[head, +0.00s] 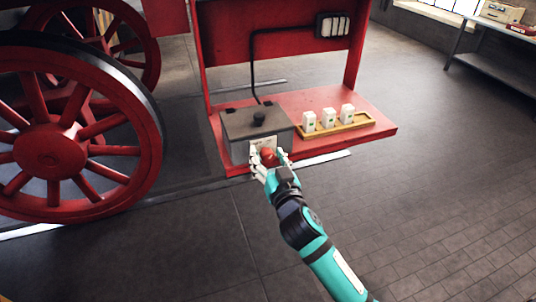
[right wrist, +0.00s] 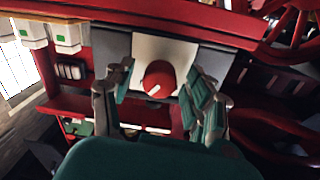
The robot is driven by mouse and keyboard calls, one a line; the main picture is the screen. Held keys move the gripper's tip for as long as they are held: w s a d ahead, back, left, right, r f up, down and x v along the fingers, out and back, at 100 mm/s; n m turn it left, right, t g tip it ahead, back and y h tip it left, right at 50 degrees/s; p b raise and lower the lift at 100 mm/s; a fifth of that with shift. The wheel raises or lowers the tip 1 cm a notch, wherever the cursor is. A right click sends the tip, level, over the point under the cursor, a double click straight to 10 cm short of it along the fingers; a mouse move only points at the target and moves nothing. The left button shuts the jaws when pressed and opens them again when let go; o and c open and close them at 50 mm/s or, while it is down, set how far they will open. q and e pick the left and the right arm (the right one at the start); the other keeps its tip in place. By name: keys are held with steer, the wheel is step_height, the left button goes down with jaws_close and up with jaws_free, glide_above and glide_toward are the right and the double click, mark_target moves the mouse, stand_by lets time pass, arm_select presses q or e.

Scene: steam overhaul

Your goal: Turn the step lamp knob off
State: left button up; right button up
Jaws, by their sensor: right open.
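The step lamp knob (head: 268,155) is red and round, on the pale plate (head: 262,144) at the front of a grey box (head: 240,122). In the right wrist view the knob (right wrist: 158,79) shows a white pointer mark slanting to the lower left. My right gripper (head: 270,161) is open at the front of the box, its fingers (right wrist: 160,95) on either side of the knob. I cannot tell whether they touch it. The lamp (head: 333,25) is on the red panel above, joined to the box by a black cable. My left gripper is not in view.
The box stands on a red step (head: 375,137) beside a wooden tray (head: 352,124) with 3 white blocks. A large red wheel (head: 75,150) stands at the left. A metal bench (head: 500,57) is at the far right. The floor in front is clear.

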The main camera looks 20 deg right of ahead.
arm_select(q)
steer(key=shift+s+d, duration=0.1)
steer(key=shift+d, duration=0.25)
arm_select(e)
steer(key=shift+c, duration=0.4)
jaws_close()
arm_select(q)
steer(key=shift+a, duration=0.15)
arm_select(e)
steer(key=shift+n, duration=0.9)
steer(key=n+p, duration=0.1)
steer(key=n, duration=0.4)
steer(key=n+p, duration=0.1)
steer(key=n, duration=0.3)
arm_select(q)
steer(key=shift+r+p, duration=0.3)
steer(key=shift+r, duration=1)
arm_select(e)
steer(key=shift+n, duration=1.6)
